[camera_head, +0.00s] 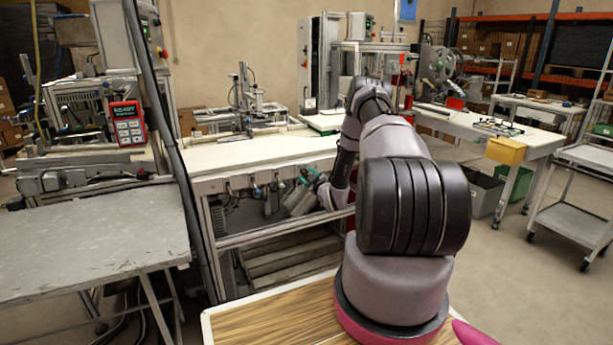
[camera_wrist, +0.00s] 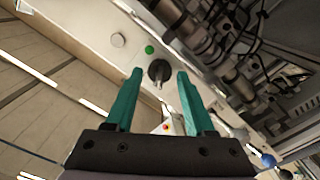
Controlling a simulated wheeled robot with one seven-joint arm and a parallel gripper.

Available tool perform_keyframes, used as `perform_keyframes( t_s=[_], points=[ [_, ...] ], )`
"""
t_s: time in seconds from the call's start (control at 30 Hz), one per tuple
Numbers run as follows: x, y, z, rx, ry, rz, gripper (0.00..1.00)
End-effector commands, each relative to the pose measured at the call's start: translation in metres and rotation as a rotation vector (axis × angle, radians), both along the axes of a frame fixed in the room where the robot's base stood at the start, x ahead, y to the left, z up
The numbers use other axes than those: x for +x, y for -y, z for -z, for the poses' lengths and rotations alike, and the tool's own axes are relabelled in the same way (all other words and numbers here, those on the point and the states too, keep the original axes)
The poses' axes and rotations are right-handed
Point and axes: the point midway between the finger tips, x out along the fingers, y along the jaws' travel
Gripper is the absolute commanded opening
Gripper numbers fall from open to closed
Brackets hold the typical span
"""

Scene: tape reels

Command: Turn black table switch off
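The black table switch (camera_wrist: 159,71) is a round black knob on the light front panel of the workbench in the wrist view. I cannot tell how far the fingertips are from the panel, and no contact shows. In the head view my gripper (camera_head: 308,176) is small at the bench's front edge, and the switch cannot be made out there.
The white workbench (camera_head: 250,150) has fittings along its front edge and a frame with a slatted shelf below. A grey table (camera_head: 90,235) stands at the left, with a red control box (camera_head: 128,123) behind it. Open floor (camera_head: 500,270) lies to the right.

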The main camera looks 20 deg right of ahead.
Motion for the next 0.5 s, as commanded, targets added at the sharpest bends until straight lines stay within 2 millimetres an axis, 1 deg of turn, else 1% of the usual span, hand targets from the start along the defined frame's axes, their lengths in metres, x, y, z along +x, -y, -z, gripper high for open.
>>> perform_keyframes(
  t_s=[0.37, 0.47, 0.5],
  points=[
    [-0.001, 0.000, -0.001, 0.001, 0.001, 0.001, 0.69],
    [-0.011, 0.001, 0.000, 0.002, -0.002, 0.001, 0.69],
    [-0.016, 0.002, 0.000, 0.002, -0.001, 0.002, 0.69]
  ],
)
